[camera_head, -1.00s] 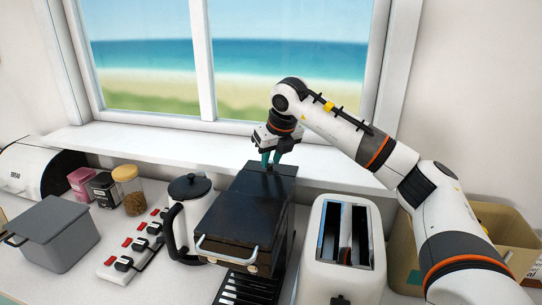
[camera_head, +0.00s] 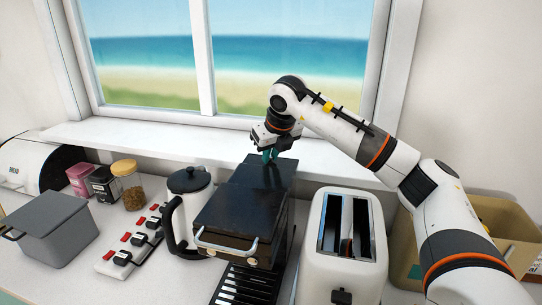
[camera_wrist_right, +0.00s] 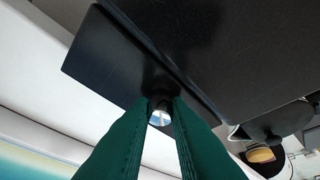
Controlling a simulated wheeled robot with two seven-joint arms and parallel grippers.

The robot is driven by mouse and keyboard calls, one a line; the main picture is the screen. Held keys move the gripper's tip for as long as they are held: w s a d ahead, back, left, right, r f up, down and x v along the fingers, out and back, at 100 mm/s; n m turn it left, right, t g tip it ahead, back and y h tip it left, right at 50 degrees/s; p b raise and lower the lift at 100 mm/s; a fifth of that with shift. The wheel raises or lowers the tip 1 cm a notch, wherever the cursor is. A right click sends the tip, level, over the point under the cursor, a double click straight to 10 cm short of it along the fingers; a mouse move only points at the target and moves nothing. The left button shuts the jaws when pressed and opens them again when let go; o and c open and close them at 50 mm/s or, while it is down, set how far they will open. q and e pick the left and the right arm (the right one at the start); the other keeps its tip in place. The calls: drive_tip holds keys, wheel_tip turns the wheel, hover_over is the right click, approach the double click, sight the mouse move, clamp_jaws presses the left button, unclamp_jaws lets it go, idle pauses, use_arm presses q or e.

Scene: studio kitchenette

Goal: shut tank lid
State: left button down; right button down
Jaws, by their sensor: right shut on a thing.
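The black coffee machine (camera_head: 240,215) stands on the counter below the window. The tank lid (camera_head: 262,178) is the dark panel at its rear top; it looks nearly flat, and I cannot tell whether a gap is left under it. My right gripper (camera_head: 269,157) points down at the lid's back edge. In the right wrist view its green fingers (camera_wrist_right: 160,125) are closed around a small shiny round knob (camera_wrist_right: 159,117) at the edge of the dark lid (camera_wrist_right: 115,60). My left gripper is out of view.
A white toaster (camera_head: 343,245) stands close on the right, with a cardboard box (camera_head: 505,225) beyond. The windowsill (camera_head: 150,135) runs behind.

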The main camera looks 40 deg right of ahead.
drive_tip(key=c, duration=1.6)
unclamp_jaws()
drive_tip(key=shift+c, duration=0.2)
drive_tip(key=shift+r, duration=0.1)
drive_tip(key=b+v, duration=0.2)
drive_tip(key=v, duration=1)
